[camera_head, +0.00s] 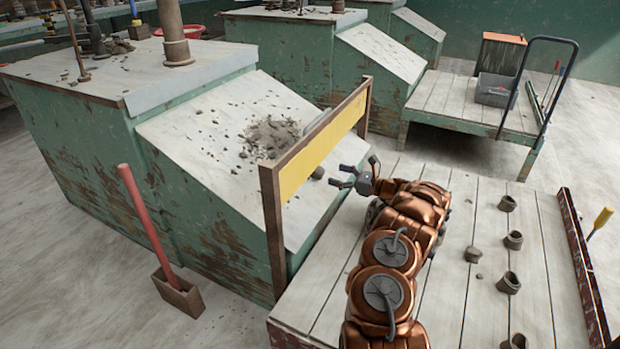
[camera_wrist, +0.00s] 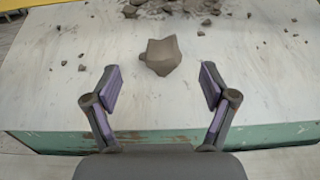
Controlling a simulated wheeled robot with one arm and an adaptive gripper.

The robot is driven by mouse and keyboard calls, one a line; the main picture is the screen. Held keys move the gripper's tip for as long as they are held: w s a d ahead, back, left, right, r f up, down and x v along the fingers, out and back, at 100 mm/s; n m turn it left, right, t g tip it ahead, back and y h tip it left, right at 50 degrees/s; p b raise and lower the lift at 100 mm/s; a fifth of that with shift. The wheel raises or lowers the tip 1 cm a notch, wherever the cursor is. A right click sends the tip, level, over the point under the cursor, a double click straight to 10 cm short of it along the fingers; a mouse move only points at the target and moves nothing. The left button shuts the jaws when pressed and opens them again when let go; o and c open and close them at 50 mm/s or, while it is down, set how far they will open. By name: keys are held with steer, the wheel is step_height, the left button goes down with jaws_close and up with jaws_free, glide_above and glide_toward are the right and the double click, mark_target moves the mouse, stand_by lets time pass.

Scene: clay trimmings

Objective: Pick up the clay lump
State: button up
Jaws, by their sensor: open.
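A grey-brown, angular clay lump (camera_wrist: 161,57) sits on the pale sloping top of a green bench, near its lower edge. In the wrist view it is just beyond the fingertips, roughly centred between them and touching neither. In the head view the lump (camera_head: 318,172) shows small, beside the yellow panel. My gripper (camera_wrist: 160,88) is open and empty, with its two purple-padded fingers spread apart. In the head view my gripper (camera_head: 342,176) reaches left toward the lump, with a short gap between them.
Loose clay crumbs (camera_head: 270,137) lie heaped farther up the slope. A yellow panel on brown posts (camera_head: 325,143) stands close to my gripper. Several small clay pots (camera_head: 508,283) stand on the planked platform (camera_head: 440,300). A red-handled tool (camera_head: 147,217) stands at left.

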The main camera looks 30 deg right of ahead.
mark_target(323, 171)
steer(key=shift+f+b+x, duration=0.2)
steer(key=shift+b+x, duration=0.25)
steer(key=shift+x, duration=1.45)
steer(key=b+x, duration=0.1)
steer(key=x, duration=0.1)
steer(key=b+x, duration=0.1)
steer(key=x, duration=0.2)
steer(key=shift+d+f, duration=0.15)
steer(key=shift+f, duration=0.1)
steer(key=c, duration=1.4)
